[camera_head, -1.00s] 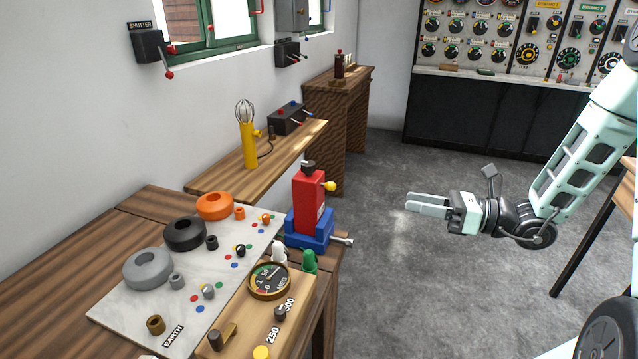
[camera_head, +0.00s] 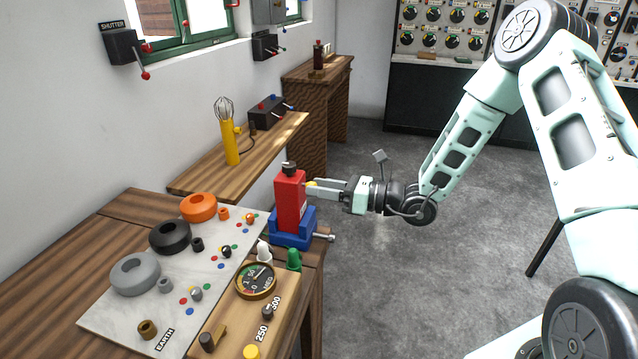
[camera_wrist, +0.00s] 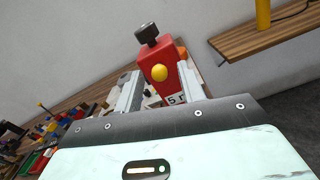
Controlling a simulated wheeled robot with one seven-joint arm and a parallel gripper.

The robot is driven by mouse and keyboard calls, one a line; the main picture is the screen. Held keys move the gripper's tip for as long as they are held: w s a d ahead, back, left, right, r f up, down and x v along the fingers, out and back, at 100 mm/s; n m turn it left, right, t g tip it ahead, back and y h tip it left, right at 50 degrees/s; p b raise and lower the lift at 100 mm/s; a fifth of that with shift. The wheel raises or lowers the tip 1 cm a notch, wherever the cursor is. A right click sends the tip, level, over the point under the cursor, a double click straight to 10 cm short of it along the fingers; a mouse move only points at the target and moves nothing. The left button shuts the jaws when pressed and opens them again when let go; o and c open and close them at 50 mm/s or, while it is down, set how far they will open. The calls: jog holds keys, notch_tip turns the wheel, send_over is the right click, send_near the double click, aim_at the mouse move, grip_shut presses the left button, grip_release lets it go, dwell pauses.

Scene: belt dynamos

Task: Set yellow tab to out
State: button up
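A red block (camera_head: 290,200) with a black knob on top (camera_head: 289,168) stands upright in a blue vise (camera_head: 292,228) at the table's right edge. A round yellow tab (camera_wrist: 159,73) sticks out of the red block's face in the wrist view; in the head view the yellow tab (camera_head: 311,183) is partly covered by my fingers. My gripper (camera_head: 314,187) reaches in from the right, with its fingertips near the red block. In the wrist view the fingers are apart, one on each side of the yellow tab, with visible gaps.
A panel (camera_head: 107,319) with grey, black and orange rings lies left of the vise. A gauge board (camera_head: 228,326) with white and green knobs is in front. A shelf (camera_head: 205,181) with a yellow whisk-like lamp (camera_head: 231,148) stands behind. Open floor lies right.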

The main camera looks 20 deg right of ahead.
jog(key=shift+w+a, duration=0.2)
jog(key=shift+a, duration=0.15)
jog(key=shift+c, duration=0.2)
grip_shut()
jog(key=shift+p+v, duration=0.4)
jog(key=shift+v, duration=2.5)
jog(key=shift+o, duration=0.2)
grip_release()
jog(key=b+v, duration=0.3)
jog(key=v, duration=1.4)
jog(key=shift+s+d+b, duration=0.15)
jog(key=shift+d+b, duration=0.05)
jog(key=shift+b, duration=0.15)
